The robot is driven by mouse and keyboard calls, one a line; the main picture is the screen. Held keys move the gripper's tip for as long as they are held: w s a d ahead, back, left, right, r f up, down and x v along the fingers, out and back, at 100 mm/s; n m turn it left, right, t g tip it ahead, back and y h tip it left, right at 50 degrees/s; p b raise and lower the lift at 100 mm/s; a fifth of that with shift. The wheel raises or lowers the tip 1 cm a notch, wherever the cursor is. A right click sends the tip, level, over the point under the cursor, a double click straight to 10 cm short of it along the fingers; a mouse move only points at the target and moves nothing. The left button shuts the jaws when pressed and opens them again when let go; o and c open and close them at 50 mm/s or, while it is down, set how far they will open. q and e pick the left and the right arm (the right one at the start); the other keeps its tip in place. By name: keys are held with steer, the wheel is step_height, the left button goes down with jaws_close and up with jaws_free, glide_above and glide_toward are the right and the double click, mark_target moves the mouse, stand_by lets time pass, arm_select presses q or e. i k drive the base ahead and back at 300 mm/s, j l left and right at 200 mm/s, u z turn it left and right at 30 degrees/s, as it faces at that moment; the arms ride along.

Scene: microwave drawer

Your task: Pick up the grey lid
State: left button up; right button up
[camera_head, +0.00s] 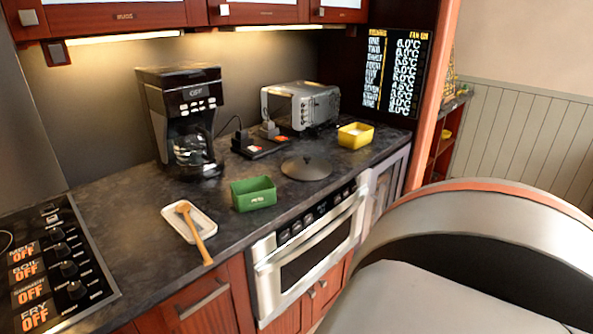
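The grey lid (306,168) is a dark, round, flat disc with a small knob in its middle. It lies on the dark countertop (130,225), right of the green container and in front of the toaster oven, above the microwave drawer. Nothing touches it that I can see. Neither of my grippers shows in the head view.
A green container (253,193), a tray (188,222) with a wooden spoon (195,233), a coffee maker (183,120), a toaster oven (303,104) and a yellow container (355,135) surround the lid. The microwave drawer (315,240) is shut. A stove (55,265) is at left.

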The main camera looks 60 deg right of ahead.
mark_target(306, 168)
steer(key=l+z, duration=0.15)
steer(key=z, duration=1.65)
steer(key=u, duration=2.3)
steer(key=k+l+z, duration=0.1)
steer(key=z, duration=0.35)
steer(key=l+z, duration=0.25)
steer(key=z, duration=0.2)
steer(key=l+z, duration=0.2)
steer(key=z, duration=0.25)
steer(key=l+z, duration=0.2)
steer(key=l, duration=0.3)
steer(key=i+l+z, duration=0.2)
steer(key=l, duration=0.25)
